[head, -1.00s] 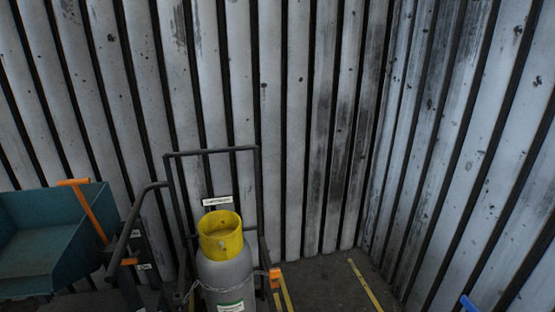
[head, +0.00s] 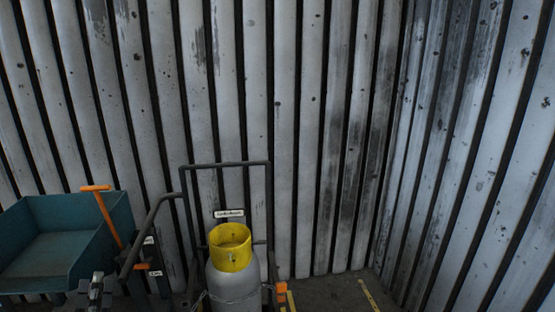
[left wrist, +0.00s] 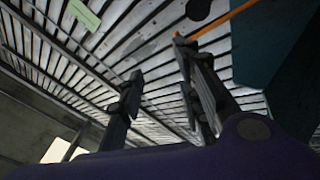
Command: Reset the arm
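My left gripper (head: 95,290) shows small and dark at the bottom left of the head view, in front of the teal bin. In the left wrist view its two dark fingers (left wrist: 160,68) stand apart with nothing between them. My right gripper is in neither view.
A teal bin (head: 40,255) with an orange handle (head: 103,215) stands at the left. Beside it, a dark hand cart (head: 225,164) carries a grey gas cylinder (head: 233,286) with a yellow collar (head: 230,257). A ribbed metal wall (head: 310,130) closes the back. Bare floor (head: 325,293) shows right of the cart.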

